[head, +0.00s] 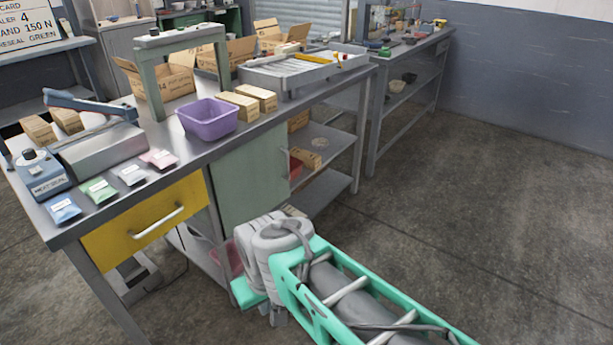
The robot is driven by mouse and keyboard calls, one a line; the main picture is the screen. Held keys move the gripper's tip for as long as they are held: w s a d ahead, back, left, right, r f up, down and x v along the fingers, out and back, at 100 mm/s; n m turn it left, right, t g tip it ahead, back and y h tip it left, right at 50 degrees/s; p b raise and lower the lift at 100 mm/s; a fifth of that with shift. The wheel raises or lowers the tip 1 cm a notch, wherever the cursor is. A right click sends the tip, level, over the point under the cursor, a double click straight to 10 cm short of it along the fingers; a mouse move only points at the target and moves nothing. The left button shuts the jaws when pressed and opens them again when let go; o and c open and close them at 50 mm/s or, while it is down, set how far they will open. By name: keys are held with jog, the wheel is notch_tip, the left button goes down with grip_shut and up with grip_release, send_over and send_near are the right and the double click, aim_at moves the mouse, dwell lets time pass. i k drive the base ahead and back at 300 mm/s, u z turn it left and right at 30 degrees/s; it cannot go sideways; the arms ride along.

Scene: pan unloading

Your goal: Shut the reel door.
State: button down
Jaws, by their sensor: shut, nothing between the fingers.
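The door I take for the reel door is a plain grey-green panel (250,172) under the workbench, right of the yellow drawer (150,225). It has an upright handle at its right edge. It runs roughly along the bench front, and I cannot tell whether it is fully shut or a little ajar. No reel shows behind it. My teal and grey arm reaches in from the bottom right, and its grey joint stands in front of the door's lower right. My gripper's fingers are not visible, so contact with the door cannot be seen.
The workbench (215,150) carries a purple bin (208,118), a heat sealer (45,175), small packets, cartons and a grey tray (300,72). Open shelves (325,190) lie right of the door. A second bench (405,50) stands farther back. The floor at right is clear.

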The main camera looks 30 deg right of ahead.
aim_at(253, 178)
jog(key=z, duration=0.2)
jog(key=i, duration=1.25)
jog(key=u, duration=0.2)
